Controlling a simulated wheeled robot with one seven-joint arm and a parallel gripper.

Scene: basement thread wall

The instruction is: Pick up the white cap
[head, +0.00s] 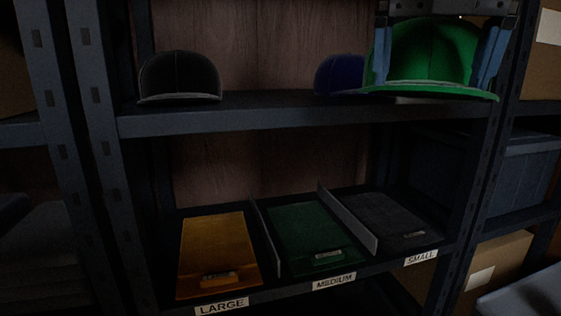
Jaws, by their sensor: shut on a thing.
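No white cap shows in the head view. A green cap (430,50) is at the upper right, in front of the upper shelf, with its brim toward me. My gripper (432,82) comes down over it from above, with one blue finger on each side of the crown. It is shut on the green cap. The cap covers part of a blue cap (337,74) on the upper shelf. A dark grey or black cap (180,77) sits on the left of that shelf. Whether the green cap's brim touches the shelf is hard to tell.
The upper shelf (270,117) is clear between the black and blue caps. On the lower shelf lie an orange mat (213,245), a green mat (303,228) and a grey mat (385,212), labelled LARGE, MEDIUM and SMALL, with thin dividers between. Metal posts (90,100) stand at both sides.

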